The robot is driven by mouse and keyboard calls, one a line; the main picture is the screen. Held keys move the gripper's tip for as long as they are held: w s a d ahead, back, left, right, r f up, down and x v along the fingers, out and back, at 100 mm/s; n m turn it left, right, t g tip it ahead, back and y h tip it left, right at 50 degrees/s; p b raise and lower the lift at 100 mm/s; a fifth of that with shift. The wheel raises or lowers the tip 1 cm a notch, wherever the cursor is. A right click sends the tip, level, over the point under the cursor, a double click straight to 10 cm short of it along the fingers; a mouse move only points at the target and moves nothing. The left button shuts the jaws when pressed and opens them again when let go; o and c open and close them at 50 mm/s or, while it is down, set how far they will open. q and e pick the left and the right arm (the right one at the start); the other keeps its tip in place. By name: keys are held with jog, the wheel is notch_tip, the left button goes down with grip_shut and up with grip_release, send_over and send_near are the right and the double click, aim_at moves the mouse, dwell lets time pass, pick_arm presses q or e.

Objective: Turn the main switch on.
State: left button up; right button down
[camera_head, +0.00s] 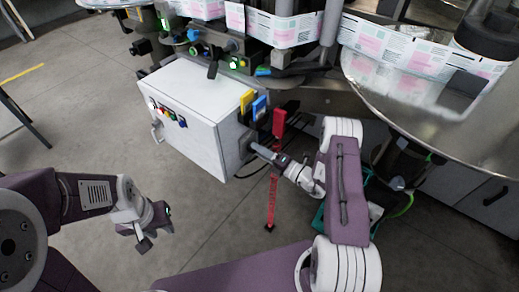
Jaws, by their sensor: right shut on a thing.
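The white control cabinet (188,112) stands left of centre, with its right side face turned partly toward me. The main switch (243,146) is a dark shape on that side face, mostly hidden by my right gripper. My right gripper (254,149) reaches in from the right and is shut on the switch. Which way the switch is turned cannot be seen. My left gripper (141,236) is open and empty above the floor at lower left, well apart from the cabinet.
Yellow, blue and red tags (279,123) stand beside the cabinet's right side, close to my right gripper. A labelled web (285,29) and a round metal table (432,107) lie behind and right.

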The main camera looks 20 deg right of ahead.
jog(key=shift+m, duration=0.6)
jog(key=c, duration=0.9)
grip_release()
jog(key=shift+d, duration=0.1)
jog(key=v, duration=0.9)
jog(key=shift+p, duration=0.45)
